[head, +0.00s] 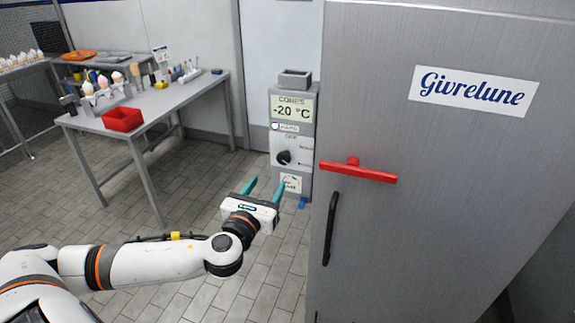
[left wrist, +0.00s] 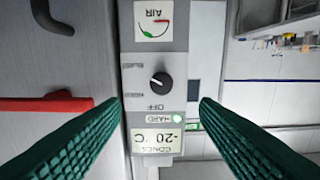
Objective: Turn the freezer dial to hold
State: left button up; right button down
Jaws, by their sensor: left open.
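The freezer dial is a black round knob (head: 284,157) on a white plate on the grey control post (head: 306,129). It also shows in the left wrist view (left wrist: 161,84), upside down, with OFF printed beside it. The other position labels are too small to read. A pale mark shows on the knob; its exact setting is hard to tell. The display (head: 292,107) reads CONES -20 °C, with a lit HARD lamp below it. My left gripper (head: 268,181) is open and empty in front of the post, its teal fingers apart, not touching the dial. My right gripper is not in view.
The steel freezer (head: 430,210) marked Givrelune stands close on the right, with a red bar (head: 358,173) and a black handle (head: 331,228) sticking out. A table (head: 185,100) with a red bin (head: 122,119) and tools stands at the left. The tiled floor between is clear.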

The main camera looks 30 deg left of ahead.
aim_at(283, 161)
pick_arm(q)
jog(key=p+x, duration=0.2)
jog(key=x, duration=0.8)
jog(key=shift+w+a, duration=0.1)
jog(key=shift+w, duration=0.15)
jog(key=shift+w+a+f, duration=0.15)
jog(key=shift+w, duration=0.3)
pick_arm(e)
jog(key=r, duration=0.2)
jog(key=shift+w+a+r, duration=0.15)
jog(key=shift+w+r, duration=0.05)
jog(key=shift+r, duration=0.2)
pick_arm(q)
jog(key=c, duration=0.9)
jog(key=shift+c, duration=0.5)
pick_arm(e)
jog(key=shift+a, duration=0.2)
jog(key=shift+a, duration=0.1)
